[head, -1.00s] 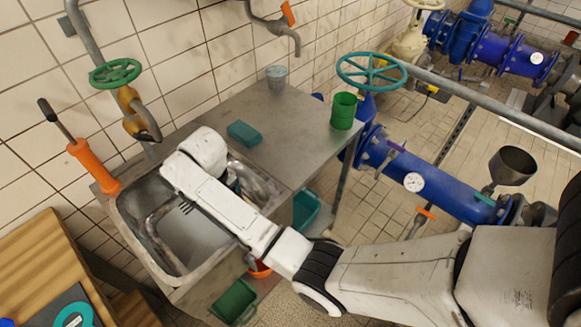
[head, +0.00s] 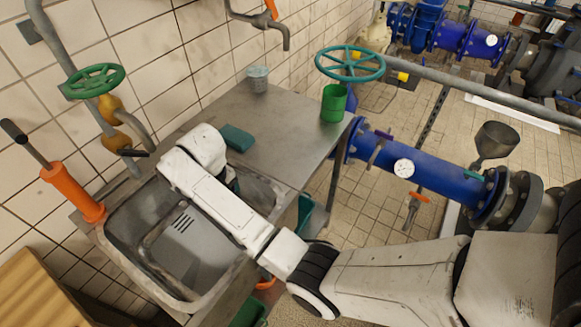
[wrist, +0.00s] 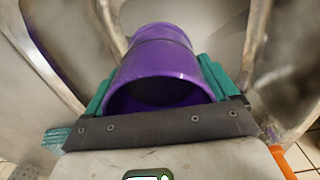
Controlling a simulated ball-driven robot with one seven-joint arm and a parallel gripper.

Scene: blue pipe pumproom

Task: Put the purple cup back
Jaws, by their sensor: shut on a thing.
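The purple cup (wrist: 165,62) is held in my gripper (wrist: 158,80) in the wrist view. Its wide, dark opening faces the wrist camera. The green fingers press on its left and right sides. Grey metal like the sink's shows behind it. In the head view my gripper is mostly hidden behind my white arm, over the right part of the sink (head: 150,258), and the cup cannot be seen. I cannot tell whether the cup touches the basin.
The metal counter (head: 280,130) right of the sink holds a teal sponge-like block (head: 237,138), a grey cup (head: 257,79) and a green cup (head: 333,103). Bare counter lies between them. A teal valve wheel (head: 350,63) is beyond the green cup.

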